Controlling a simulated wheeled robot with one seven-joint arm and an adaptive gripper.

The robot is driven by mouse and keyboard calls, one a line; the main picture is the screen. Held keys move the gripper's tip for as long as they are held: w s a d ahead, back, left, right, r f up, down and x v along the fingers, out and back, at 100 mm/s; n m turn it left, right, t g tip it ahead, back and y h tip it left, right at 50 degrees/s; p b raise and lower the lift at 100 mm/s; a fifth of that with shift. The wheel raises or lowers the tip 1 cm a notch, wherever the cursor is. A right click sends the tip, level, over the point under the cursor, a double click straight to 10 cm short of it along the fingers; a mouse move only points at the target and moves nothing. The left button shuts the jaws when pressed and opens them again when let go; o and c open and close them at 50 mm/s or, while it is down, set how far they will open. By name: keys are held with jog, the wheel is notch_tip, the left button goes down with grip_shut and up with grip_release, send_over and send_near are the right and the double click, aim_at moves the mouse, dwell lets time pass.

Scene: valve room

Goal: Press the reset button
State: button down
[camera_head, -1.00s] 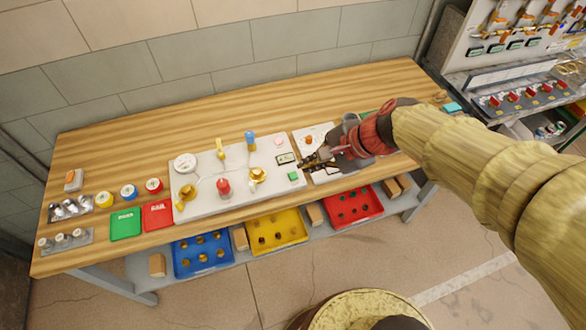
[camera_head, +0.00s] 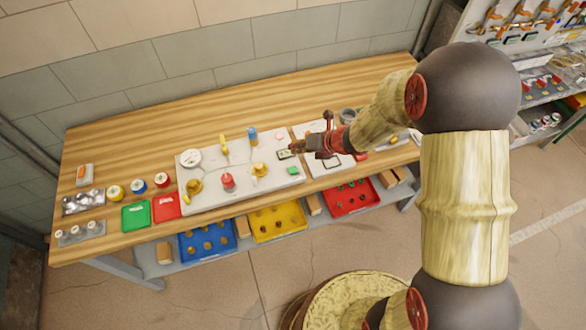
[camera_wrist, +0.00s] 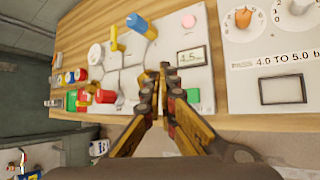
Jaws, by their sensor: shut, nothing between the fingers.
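A white panel (camera_head: 205,203) lies on the wooden bench. At its right end are a pink round button-like disc (camera_head: 279,136), a small display (camera_head: 285,154) and a green square button (camera_head: 292,170). No reset label is readable. In the wrist view, the pink disc (camera_wrist: 189,21) is above the display (camera_wrist: 191,57), which reads roughly 1.5, and the green square (camera_wrist: 193,95) is below, partly behind a finger. My gripper (camera_head: 294,148) is shut and empty over the panel's right end; its fingertips also show in the wrist view (camera_wrist: 165,72). Contact cannot be told.
The panel carries a gauge (camera_head: 190,158), a red knob (camera_head: 228,182), and yellow and blue-handled valves. A second panel with an orange knob (camera_wrist: 243,17) and an empty frame (camera_wrist: 283,90) lies to the right. Red and green trays sit left of the panel; bins stand on the lower shelf.

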aim_at(295, 168)
notch_tip(295, 168, down, 9)
jog(key=b, duration=0.7)
jog(key=shift+r+b, duration=0.15)
jog(key=shift+b, duration=0.15)
dwell(1.0)
jog(key=shift+f+b, duration=0.35)
jog(key=shift+f, duration=0.1)
jog(key=shift+f+b, duration=0.4)
jog(key=shift+f, duration=0.1)
dwell(0.6)
jog(key=shift+r, duration=0.2)
jog(key=shift+r+p, duration=0.75)
jog(key=shift+p, duration=0.1)
